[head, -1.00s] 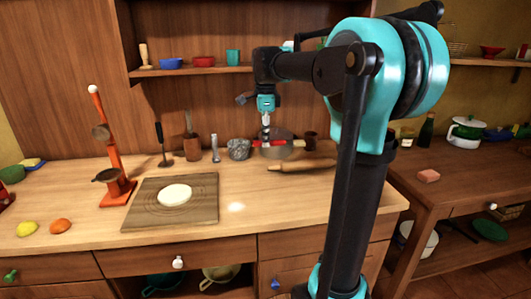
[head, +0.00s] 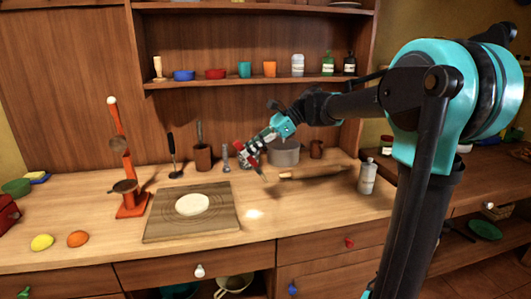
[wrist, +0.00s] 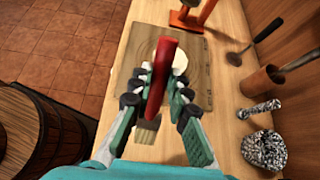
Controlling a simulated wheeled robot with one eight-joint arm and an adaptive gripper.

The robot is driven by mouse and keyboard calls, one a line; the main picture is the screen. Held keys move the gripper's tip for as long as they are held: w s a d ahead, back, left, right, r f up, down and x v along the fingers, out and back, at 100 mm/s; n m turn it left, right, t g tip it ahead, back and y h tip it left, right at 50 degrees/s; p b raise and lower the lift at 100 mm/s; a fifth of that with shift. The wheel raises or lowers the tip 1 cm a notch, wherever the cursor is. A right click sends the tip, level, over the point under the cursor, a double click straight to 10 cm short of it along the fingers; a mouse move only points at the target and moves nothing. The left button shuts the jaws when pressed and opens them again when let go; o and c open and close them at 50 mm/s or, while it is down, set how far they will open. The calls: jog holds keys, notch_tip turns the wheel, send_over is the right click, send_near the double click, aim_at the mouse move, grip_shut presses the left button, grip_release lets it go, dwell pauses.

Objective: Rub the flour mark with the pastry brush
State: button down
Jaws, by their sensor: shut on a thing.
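The flour mark (head: 254,213) is a small white smudge on the wooden counter, just right of the board. It is not clear in the wrist view. My gripper (head: 255,150) is tilted above the counter, behind the mark and apart from it. In the wrist view its fingers (wrist: 160,92) are shut on the red handle of the pastry brush (wrist: 161,72). A pale striped part, seemingly the bristles (wrist: 149,123), shows between the fingers.
A wooden board (head: 160,228) with a pale round of dough (head: 192,204) lies left of the mark. An orange stand (head: 132,208) is at left. Counter around the mark is clear.

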aim_at(250, 162)
jog(key=shift+f, duration=2.4)
